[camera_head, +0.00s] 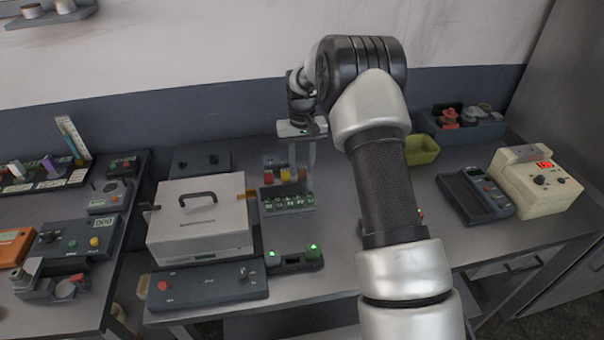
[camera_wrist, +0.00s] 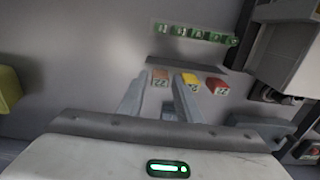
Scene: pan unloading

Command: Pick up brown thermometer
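A brown block-like piece (camera_wrist: 160,77) with a pale numbered label, which I take for the brown thermometer, stands in a row with a yellow piece (camera_wrist: 190,78) and a red piece (camera_wrist: 217,86). My gripper (camera_wrist: 161,80) is open in the wrist view. Its two fingers appear on either side of the brown piece, with the right finger close to the yellow one. I cannot tell whether the fingers touch anything. In the head view my gripper (camera_head: 302,174) points down over the row, and the brown piece (camera_head: 301,174) shows between the fingers.
A dark rack with green labels (camera_head: 288,204) stands just in front of the row. A grey box with a handle (camera_head: 198,224) is to the left. A yellow-green bin (camera_head: 424,150) and a cream device with a red display (camera_head: 538,182) are to the right.

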